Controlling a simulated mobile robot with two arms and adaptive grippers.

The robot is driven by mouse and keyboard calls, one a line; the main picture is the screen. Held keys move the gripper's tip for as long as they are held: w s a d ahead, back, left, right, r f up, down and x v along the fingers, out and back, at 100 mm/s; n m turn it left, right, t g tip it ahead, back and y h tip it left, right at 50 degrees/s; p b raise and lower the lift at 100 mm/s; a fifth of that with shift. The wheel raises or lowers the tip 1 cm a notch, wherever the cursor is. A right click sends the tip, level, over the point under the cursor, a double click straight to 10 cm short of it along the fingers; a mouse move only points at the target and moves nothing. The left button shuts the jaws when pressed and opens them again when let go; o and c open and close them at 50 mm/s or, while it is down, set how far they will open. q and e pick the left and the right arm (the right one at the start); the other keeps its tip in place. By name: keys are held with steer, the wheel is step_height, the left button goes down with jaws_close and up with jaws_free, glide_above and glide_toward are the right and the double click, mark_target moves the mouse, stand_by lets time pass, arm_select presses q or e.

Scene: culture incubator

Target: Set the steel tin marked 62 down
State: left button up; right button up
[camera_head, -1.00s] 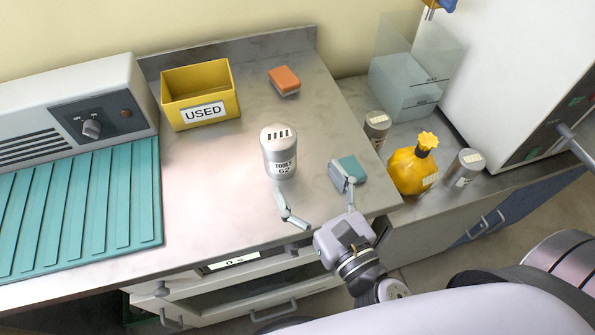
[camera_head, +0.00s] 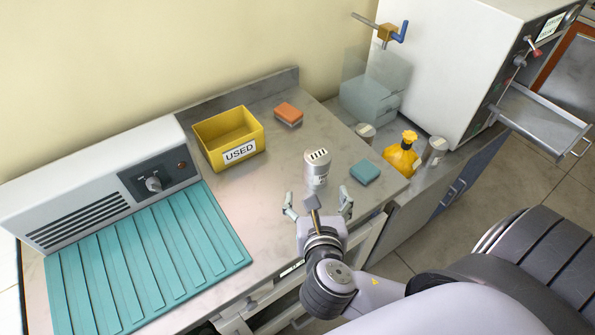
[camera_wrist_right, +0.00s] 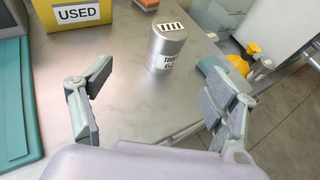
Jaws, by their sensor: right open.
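The steel tin marked 62 (camera_head: 317,165) stands upright on the metal worktop, with dark slots in its lid. It also shows in the right wrist view (camera_wrist_right: 166,47), ahead of the fingers, its label partly turned away. My right gripper (camera_head: 318,205) is open and empty at the worktop's front side, just short of the tin and apart from it. In the right wrist view its two fingers (camera_wrist_right: 155,105) are spread wide with bare worktop between them. My left gripper is not in view.
A yellow USED bin (camera_head: 230,140) and an orange sponge (camera_head: 288,114) stand behind the tin. A teal block (camera_head: 365,172) lies close right of it. A ribbed teal mat (camera_head: 150,260) covers the left. Right stand a yellow bottle (camera_head: 402,155) and other tins (camera_head: 434,150).

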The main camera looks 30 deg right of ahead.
glide_toward(317, 159)
steer(key=f, duration=0.2)
steer(key=p+x, duration=0.1)
steer(key=x, duration=0.5)
steer(key=shift+w+r, duration=0.15)
steer(key=shift+w, duration=0.1)
steer(key=x, duration=0.2)
steer(key=p+x, duration=0.1)
steer(key=x, duration=0.1)
steer(key=shift+w+d, duration=0.25)
steer(key=shift+d, duration=0.2)
steer(key=shift+w+d, duration=0.1)
steer(key=shift+w, duration=0.1)
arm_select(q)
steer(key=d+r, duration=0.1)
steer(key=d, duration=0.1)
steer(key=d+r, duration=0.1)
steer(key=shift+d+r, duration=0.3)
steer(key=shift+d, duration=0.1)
arm_select(e)
steer(key=shift+c, duration=0.3)
steer(key=c, duration=0.7)
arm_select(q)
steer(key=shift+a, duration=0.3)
arm_select(e)
steer(key=c, duration=0.9)
